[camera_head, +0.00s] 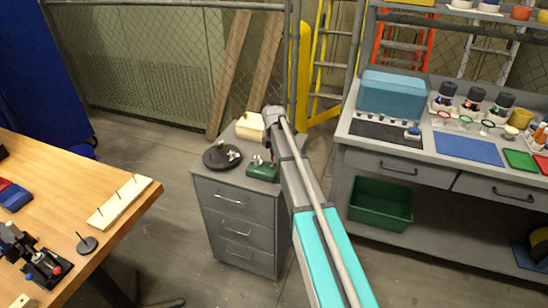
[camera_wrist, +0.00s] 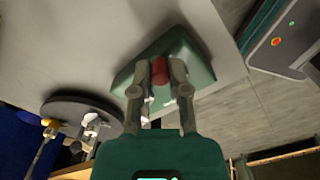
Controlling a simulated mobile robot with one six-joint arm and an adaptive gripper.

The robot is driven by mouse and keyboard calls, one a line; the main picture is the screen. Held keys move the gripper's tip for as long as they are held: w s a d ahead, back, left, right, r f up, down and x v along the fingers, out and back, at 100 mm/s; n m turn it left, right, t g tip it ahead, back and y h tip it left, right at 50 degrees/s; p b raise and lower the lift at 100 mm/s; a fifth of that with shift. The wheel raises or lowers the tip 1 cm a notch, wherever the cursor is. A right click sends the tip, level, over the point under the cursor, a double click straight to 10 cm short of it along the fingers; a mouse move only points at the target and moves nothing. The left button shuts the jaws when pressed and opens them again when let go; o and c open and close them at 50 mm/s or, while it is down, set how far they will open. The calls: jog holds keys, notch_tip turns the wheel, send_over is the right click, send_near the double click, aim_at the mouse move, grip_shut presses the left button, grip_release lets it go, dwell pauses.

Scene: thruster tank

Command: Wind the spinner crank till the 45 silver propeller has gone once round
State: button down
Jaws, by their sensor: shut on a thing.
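The spinner has a green base (camera_head: 262,172) on top of the grey drawer cabinet, and its base (camera_wrist: 196,56) also fills the middle of the wrist view. A red crank knob (camera_wrist: 159,71) sits between the fingers of my gripper (camera_wrist: 159,78), which is shut on it. Small silver parts, perhaps the propeller, show just below the knob in the wrist view, partly hidden by the fingers. I cannot read a 45 on any propeller. In the head view my arm hides much of the spinner's right side, and my fingertips cannot be made out.
A round black stand (camera_head: 213,160) with small propellers is left of the spinner. A cream box (camera_head: 249,127) is behind, close to my arm. The grey cabinet (camera_head: 236,222) has little free top. A wooden table (camera_head: 60,205) is at left, a workbench (camera_head: 440,152) at right.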

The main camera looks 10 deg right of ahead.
jog(key=shift+s, duration=0.1)
jog(key=c, duration=0.6)
grip_release()
jog(key=shift+m, duration=0.4)
